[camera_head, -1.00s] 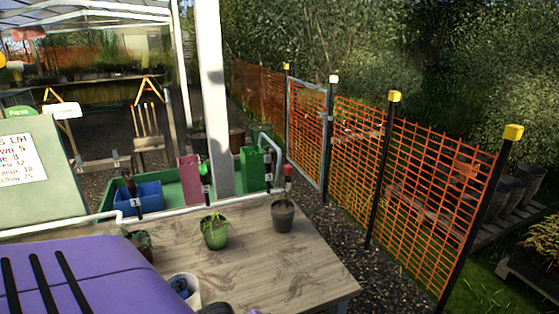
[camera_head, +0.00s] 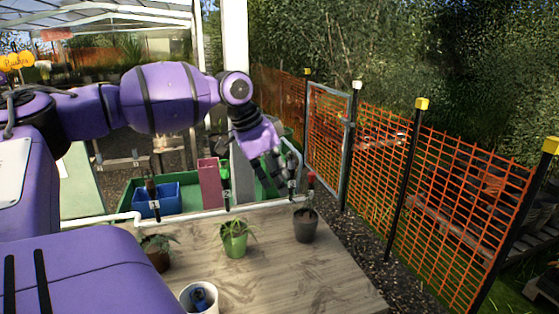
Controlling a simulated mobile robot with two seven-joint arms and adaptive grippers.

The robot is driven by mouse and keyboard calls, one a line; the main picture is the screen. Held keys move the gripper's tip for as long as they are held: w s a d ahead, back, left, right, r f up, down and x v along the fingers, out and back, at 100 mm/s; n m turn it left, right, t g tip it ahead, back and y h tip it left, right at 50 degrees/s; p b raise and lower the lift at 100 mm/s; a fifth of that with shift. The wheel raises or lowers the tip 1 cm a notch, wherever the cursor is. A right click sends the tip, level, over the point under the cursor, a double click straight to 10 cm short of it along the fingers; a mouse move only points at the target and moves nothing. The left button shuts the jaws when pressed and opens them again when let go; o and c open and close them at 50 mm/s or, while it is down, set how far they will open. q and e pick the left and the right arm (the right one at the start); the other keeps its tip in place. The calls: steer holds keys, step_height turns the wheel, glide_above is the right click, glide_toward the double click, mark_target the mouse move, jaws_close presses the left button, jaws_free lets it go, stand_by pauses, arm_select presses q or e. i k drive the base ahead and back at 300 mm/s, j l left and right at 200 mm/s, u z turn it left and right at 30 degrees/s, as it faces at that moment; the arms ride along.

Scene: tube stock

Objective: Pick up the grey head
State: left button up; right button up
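Several upright heads with numbered tags stand along a white pipe (camera_head: 205,214) at the back edge of the table. One is dark with a reddish top (camera_head: 151,188), one green (camera_head: 225,178) and one red-topped (camera_head: 311,184). A dark grey-black head (camera_head: 291,187) stands between the green and red ones, partly behind my fingers. I cannot tell for certain that it is the grey head. My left gripper (camera_head: 274,172) reaches down from above, its fingers apart, just left of this dark head. Contact is not clear. My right gripper is not in view.
Behind the pipe are a blue bin (camera_head: 172,199) and a maroon panel (camera_head: 208,172). An orange mesh fence (camera_head: 440,200) runs along the right.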

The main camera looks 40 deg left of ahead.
mark_target(291, 163)
steer(key=i+j, duration=0.35)
steer(key=j, duration=0.15)
steer(key=i+j, duration=0.35)
steer(key=j, duration=0.1)
